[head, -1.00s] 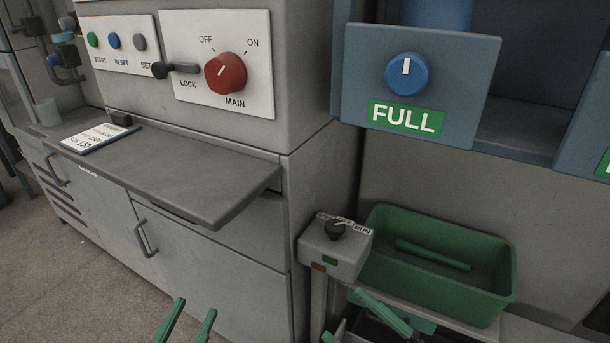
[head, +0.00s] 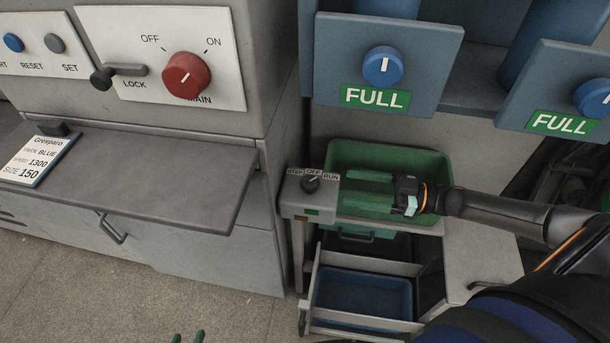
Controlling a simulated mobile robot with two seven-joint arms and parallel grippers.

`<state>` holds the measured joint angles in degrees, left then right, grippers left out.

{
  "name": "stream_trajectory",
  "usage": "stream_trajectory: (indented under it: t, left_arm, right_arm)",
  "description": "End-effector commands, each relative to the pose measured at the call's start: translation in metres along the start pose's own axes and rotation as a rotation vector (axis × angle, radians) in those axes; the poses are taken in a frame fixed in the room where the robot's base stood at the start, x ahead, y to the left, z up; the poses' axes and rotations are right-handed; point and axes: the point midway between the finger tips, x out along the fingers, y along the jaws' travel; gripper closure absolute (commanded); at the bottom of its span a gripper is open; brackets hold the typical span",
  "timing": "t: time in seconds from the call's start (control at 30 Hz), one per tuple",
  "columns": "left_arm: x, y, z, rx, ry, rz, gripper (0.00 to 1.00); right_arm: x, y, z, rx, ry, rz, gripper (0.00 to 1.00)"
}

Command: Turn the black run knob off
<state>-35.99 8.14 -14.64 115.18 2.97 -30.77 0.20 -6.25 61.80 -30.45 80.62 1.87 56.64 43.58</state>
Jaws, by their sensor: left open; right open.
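The black run knob (head: 310,185) sits on top of a small grey control box (head: 305,205), with the labels STEP, OFF and RUN behind it. Its pale pointer mark slants up and right, toward the RUN side. My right gripper (head: 345,187) comes in from the right, with two green fingers spread apart and empty. Its fingertips point left toward the knob and are a short way to its right, apart from it.
A green bin (head: 440,165) lies behind and under my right gripper. A blue tray (head: 365,293) sits on the cart below. The grey shelf (head: 150,180) juts out at left, under the red main switch (head: 187,76). Blue panels with FULL labels (head: 376,97) hang above.

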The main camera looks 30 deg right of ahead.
Motion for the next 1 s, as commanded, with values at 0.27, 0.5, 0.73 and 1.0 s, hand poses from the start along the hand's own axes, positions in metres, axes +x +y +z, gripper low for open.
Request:
stream_trajectory:
  t: [0.27,0.5,0.73,1.0]
  left_arm:
    - [0.001,-0.001,0.001,0.001,0.003,-0.001,0.50]
    - [0.001,-0.001,0.001,0.001,0.003,-0.002,0.50]
    - [0.001,-0.001,0.001,0.000,0.003,-0.002,0.50]
    - [0.001,-0.001,0.001,0.001,0.003,-0.003,0.50]
  right_arm:
    - [0.059,0.000,-0.002,-0.004,0.008,-0.002,0.20]
    - [0.096,-0.001,-0.001,-0.002,0.004,-0.001,0.20]
    - [0.107,0.000,0.000,-0.002,0.001,0.000,0.20]
    - [0.107,0.000,0.000,-0.002,0.001,0.000,0.25]
